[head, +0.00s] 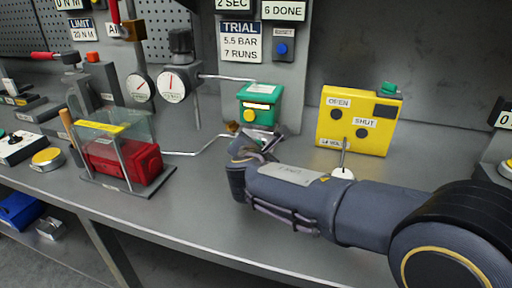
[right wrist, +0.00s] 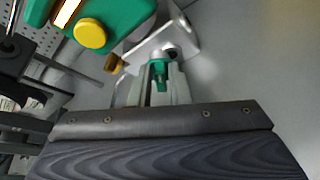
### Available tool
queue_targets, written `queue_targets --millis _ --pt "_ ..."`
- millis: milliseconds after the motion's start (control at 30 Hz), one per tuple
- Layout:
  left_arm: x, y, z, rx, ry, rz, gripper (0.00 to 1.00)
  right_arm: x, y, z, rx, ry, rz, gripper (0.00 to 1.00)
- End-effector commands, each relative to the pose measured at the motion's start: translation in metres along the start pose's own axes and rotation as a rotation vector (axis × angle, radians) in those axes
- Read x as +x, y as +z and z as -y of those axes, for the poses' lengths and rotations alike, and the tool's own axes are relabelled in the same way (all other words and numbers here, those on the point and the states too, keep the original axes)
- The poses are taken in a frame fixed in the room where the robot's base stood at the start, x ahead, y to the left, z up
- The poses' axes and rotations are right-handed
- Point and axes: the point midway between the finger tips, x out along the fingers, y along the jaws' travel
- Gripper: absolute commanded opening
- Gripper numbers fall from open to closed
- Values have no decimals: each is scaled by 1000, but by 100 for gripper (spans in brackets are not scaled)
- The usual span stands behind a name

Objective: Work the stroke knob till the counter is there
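The green actuator box (head: 260,106) stands on the bench with a yellow knob (head: 249,116) on its front; the knob also shows in the right wrist view (right wrist: 90,33). My right gripper (head: 256,146) is in front of and below this box, apart from the yellow knob. In the right wrist view its two grey fingers (right wrist: 160,84) are close together, with a small green part between or just behind their tips. Whether they grip it is unclear. The counter sign (head: 283,11) reads "6 DONE". A trial plate (head: 240,42) reads "5.5 BAR 7 RUNS". My left gripper is not visible.
A blue reset button (head: 282,48) is on the back panel. Gauges (head: 174,84) and pipes stand left of the green box. A yellow box (head: 355,122) labelled OPEN and SHUT stands to the right. A red item (head: 122,160) sits under a clear guard. The front bench middle is clear.

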Motion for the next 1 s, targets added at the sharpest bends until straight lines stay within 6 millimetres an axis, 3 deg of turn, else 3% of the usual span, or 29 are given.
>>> queue_targets --millis 133,467,800,1000 --pt "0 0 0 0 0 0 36 0 0 0 -1 1 0 34" --pt "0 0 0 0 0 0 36 -5 0 -1 -1 2 0 34" --pt "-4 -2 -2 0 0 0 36 -60 1 -1 -1 3 0 34" --pt "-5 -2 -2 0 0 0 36 -77 0 0 -1 1 0 34"
